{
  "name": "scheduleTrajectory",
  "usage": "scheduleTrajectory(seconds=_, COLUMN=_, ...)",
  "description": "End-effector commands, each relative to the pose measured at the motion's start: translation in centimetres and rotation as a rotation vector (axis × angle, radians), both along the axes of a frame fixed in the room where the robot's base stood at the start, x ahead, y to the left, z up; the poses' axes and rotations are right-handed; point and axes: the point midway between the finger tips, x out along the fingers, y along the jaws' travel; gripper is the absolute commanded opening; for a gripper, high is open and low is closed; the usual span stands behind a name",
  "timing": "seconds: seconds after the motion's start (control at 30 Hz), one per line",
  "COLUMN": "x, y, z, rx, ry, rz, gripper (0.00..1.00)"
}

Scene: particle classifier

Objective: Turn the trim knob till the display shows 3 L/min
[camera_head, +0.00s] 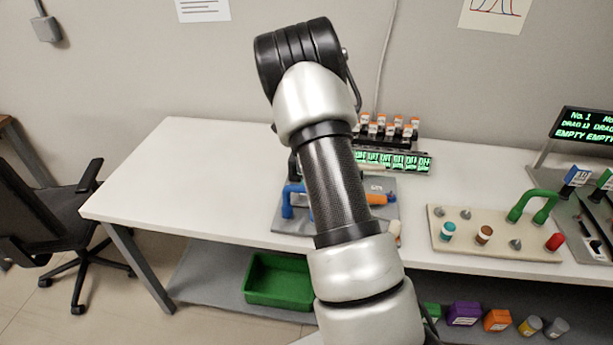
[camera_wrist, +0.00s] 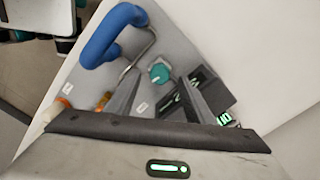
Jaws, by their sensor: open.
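In the wrist view a teal knob (camera_wrist: 159,73) stands on a grey panel (camera_wrist: 183,48), with a small white label below it. My gripper (camera_wrist: 160,79) is open, its two dark fingers reaching toward the panel with the knob between and slightly beyond their tips as seen. I cannot tell whether they touch it. A dark box (camera_wrist: 207,82) lies right of the knob, partly hidden by the right finger. Green lit characters (camera_wrist: 225,118) show beside it but no flow value can be read. In the head view my arm covers the knob and much of the panel (camera_head: 300,238).
A blue pipe handle (camera_wrist: 112,32) with a bent metal rod rises left of the knob. In the head view, a rack with green OFF displays (camera_head: 395,161) stands behind the panel. A beige board (camera_head: 478,243) with a green handle lies right. The white table's left part (camera_head: 190,170) is clear.

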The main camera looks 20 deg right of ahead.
Motion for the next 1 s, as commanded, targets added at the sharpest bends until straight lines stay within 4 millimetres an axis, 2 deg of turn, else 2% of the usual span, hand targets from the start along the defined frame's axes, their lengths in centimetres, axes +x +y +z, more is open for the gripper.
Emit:
scheduleTrajectory(seconds=0.03, x=0.1, y=0.0, z=1.4, rx=-0.001, ry=-0.005, rz=0.001, gripper=0.48)
scheduleTrajectory(seconds=0.2, x=0.1, y=0.0, z=5.6, rx=-0.002, ry=-0.005, rz=0.001, gripper=0.48)
scheduleTrajectory(seconds=0.5, x=0.1, y=-0.1, z=12.3, rx=-0.003, ry=-0.005, rz=0.001, gripper=0.48)
scheduleTrajectory(seconds=0.7, x=0.0, y=0.0, z=14.5, rx=-0.001, ry=-0.002, rz=0.0, gripper=0.48)
scheduleTrajectory(seconds=1.0, x=0.0, y=0.0, z=15.0, rx=-0.001, ry=-0.001, rz=0.0, gripper=0.48)
